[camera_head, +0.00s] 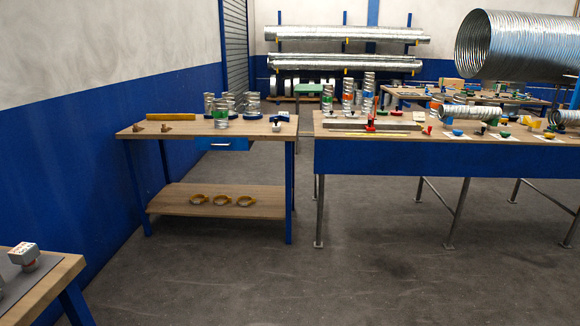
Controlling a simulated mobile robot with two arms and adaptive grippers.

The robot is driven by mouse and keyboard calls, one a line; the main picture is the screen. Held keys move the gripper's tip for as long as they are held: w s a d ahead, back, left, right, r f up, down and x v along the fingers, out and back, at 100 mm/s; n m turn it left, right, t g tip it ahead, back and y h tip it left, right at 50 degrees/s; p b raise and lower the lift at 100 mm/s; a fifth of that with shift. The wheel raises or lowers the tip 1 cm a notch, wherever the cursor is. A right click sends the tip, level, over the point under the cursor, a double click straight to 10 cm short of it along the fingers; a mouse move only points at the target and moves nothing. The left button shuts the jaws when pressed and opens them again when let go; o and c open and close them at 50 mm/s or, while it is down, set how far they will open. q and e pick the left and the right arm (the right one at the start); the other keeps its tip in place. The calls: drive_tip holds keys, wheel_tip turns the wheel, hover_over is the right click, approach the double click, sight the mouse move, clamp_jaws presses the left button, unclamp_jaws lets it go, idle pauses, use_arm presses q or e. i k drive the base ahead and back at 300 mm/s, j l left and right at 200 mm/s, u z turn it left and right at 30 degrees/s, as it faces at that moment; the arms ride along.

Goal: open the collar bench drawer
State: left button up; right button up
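The bench (150,131) with a wooden top and blue legs stands left of centre, some way across the floor. A small blue drawer (237,145) sits under its top, with a pale bar handle (220,144) on the front. The drawer looks shut, its front close under the top's front edge. Several yellow ring-shaped collars (221,200) lie on the bench's lower shelf (170,201). Neither of my grippers is in view.
Metal duct pieces (252,104) and a yellow bar (170,117) stand on the bench top. A long blue-fronted bench (400,160) is to its right, a wooden table (50,285) at lower left. Grey floor (220,275) before the bench is clear.

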sight(241, 144)
drive_tip(key=i, duration=1.2)
drive_tip(key=i+u, duration=0.15)
drive_tip(key=i, duration=1.05)
drive_tip(key=i+u, duration=0.2)
drive_tip(key=i, duration=0.35)
drive_tip(key=i+u, duration=0.15)
drive_tip(key=i, duration=0.4)
drive_tip(key=i+l+u, duration=0.2)
drive_tip(key=i, duration=0.35)
